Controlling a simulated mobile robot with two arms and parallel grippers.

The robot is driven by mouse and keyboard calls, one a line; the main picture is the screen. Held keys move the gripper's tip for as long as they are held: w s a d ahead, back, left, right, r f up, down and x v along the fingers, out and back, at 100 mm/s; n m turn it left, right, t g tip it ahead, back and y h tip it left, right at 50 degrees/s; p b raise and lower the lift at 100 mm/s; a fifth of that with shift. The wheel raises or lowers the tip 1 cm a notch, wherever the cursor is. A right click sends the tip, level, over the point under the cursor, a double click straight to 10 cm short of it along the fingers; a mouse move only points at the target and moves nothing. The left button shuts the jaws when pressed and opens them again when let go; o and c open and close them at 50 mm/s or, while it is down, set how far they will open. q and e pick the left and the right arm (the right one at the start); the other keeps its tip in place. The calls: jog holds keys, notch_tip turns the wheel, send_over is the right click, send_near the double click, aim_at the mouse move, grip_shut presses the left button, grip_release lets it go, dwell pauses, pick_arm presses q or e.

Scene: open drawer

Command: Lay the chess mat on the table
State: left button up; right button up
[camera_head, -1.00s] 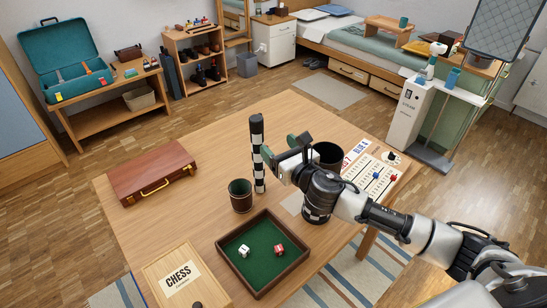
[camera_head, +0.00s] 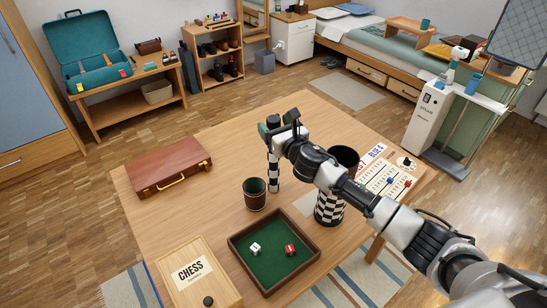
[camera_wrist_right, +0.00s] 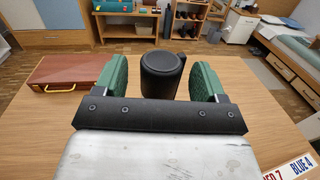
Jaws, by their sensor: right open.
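The right gripper is open. My left gripper is in neither view.
A dice cup (camera_head: 254,193), green-lined dice tray (camera_head: 275,250), chess box (camera_head: 196,274), brown case (camera_head: 168,166) and score board (camera_head: 386,182) are on the table. The table's back middle is clear.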

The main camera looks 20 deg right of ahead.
jog(key=shift+s, duration=0.1)
jog(key=shift+c, duration=0.3)
grip_shut()
jog(key=shift+r, duration=0.1)
jog(key=shift+r, duration=0.1)
